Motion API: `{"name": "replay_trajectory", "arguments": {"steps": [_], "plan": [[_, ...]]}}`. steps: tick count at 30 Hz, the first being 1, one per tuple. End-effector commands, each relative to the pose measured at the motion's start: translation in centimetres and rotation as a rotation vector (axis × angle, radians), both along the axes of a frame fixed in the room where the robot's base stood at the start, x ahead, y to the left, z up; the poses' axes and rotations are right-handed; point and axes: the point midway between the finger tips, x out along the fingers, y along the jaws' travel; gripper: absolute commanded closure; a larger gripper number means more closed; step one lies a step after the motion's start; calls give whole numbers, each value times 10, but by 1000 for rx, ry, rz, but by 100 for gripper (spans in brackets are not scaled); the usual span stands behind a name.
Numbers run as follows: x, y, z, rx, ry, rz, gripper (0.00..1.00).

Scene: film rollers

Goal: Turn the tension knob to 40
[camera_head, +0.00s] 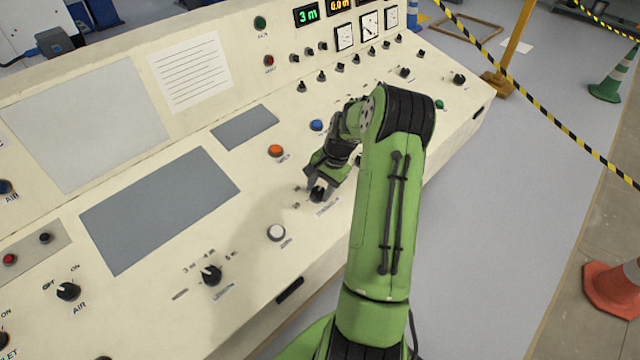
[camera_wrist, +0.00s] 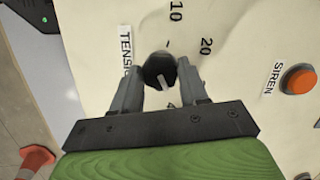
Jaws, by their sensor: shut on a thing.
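The tension knob (camera_wrist: 160,72) is a round black knob with a pale pointer line, in the upper middle of the wrist view. Its label reads "TENSI…", partly hidden, with scale marks 10 and 20 beside it and part of a 4 below it. My gripper (camera_wrist: 160,80) has its two grey fingers on either side of the knob, shut on it. The pointer line points down and slightly right in the wrist view, near the partly hidden 4. In the head view the knob (camera_head: 317,194) is under my gripper (camera_head: 316,186), on the sloped cream panel.
An orange siren button (camera_wrist: 299,79) sits right of the knob in the wrist view. In the head view a white button (camera_head: 277,233), a blue button (camera_head: 317,125) and another black knob (camera_head: 211,275) are nearby. A striped barrier tape (camera_head: 540,110) and an orange cone (camera_head: 612,290) stand off the panel.

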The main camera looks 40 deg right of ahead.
Motion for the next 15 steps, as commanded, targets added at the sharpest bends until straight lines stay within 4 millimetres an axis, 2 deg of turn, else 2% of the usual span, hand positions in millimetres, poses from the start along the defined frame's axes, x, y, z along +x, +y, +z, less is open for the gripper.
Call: {"name": "replay_trajectory", "arguments": {"steps": [6,15], "plan": [[0,-1,1,24,0,-105,87],[0,-1,1,37,-1,-165,87]]}}
